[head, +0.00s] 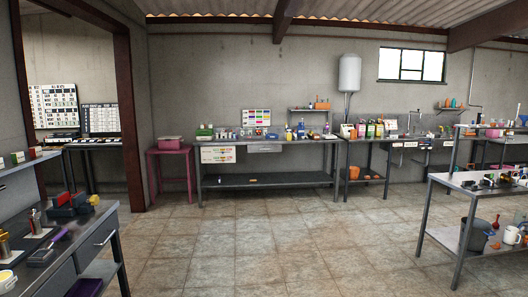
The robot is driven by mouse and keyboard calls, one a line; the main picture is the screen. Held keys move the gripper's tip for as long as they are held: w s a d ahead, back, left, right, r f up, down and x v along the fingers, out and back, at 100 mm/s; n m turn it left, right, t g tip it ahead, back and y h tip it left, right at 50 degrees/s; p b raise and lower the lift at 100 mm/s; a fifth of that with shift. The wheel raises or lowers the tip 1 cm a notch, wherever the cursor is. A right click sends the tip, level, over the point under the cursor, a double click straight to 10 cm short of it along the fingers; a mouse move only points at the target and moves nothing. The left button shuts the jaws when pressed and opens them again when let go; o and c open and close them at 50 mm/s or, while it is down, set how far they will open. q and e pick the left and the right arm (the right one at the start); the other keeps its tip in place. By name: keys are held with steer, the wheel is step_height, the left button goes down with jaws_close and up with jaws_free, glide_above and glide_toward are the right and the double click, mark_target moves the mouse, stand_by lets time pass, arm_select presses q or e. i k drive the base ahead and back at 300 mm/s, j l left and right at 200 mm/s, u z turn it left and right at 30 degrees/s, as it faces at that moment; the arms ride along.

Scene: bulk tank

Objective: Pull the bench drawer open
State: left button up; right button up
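A grey workbench (90,222) stands close at the left, with a drawer front (97,245) that carries a bar handle (104,239). This drawer looks shut. A second long bench (325,139) stands against the back wall. It has a small light-grey drawer (264,149) under its top, which also looks shut; its handle is too small to make out. Neither of my grippers is in the head view.
Open tiled floor (245,245) lies between me and the back bench. A metal table (440,181) with a lower shelf stands at the right. A pink table (171,152) stands left of the back bench. A doorway post (130,105) rises at the left.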

mark_target(275, 147)
steer(key=i+u, duration=0.45)
steer(key=i+z, duration=0.15)
steer(key=i, duration=1.05)
steer(key=i+j+z, duration=0.1)
steer(key=i, duration=1.15)
steer(key=i+z, duration=0.15)
steer(key=i, duration=0.4)
steer(key=i+z, duration=0.1)
steer(key=i, duration=0.45)
steer(key=i+z, duration=0.15)
steer(key=i, duration=0.4)
steer(key=i+j+z, duration=0.1)
steer(key=i, duration=0.45)
steer(key=i+j+z, duration=0.15)
steer(key=i, duration=0.4)
steer(key=i+z, duration=0.1)
steer(key=i, duration=0.55)
steer(key=i+z, duration=0.1)
steer(key=i, duration=0.5)
steer(key=i+j+z, duration=0.1)
steer(key=i, duration=0.55)
steer(key=i+j+z, duration=0.1)
steer(key=i, duration=0.5)
